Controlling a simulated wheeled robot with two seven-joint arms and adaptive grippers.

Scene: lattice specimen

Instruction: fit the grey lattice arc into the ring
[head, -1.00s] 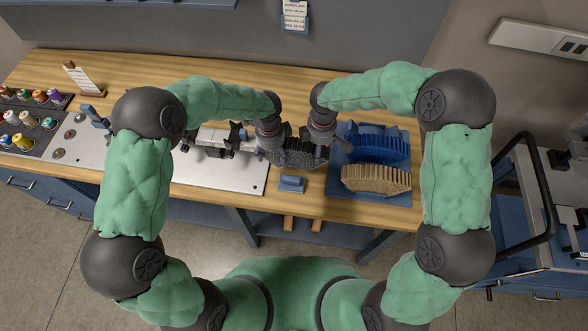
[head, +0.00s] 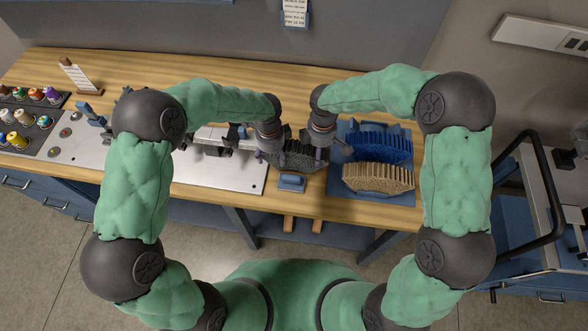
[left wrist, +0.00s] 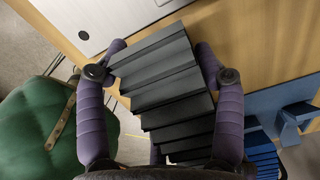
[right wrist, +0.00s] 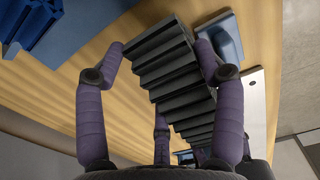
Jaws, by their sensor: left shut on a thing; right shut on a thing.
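The grey lattice arc (head: 290,158), dark and ridged, is held by both grippers between the metal plate and the blue tray. My left gripper (head: 270,156) is shut on its left part; the ridges fill the space between the fingers in the left wrist view (left wrist: 165,80). My right gripper (head: 318,153) is shut on its right part, as the right wrist view shows (right wrist: 168,65). The ring's other parts, a blue ridged arc (head: 380,146) and a tan ridged arc (head: 378,179), sit on the blue tray (head: 335,185). The grey arc is apart from them, to their left.
A small blue block (head: 291,182) lies just in front of the grey arc. A metal plate (head: 225,178) with dark fixtures lies to the left. Spools (head: 20,115) and a card stand (head: 80,76) are further left. The wooden bench (head: 300,92) is clear behind.

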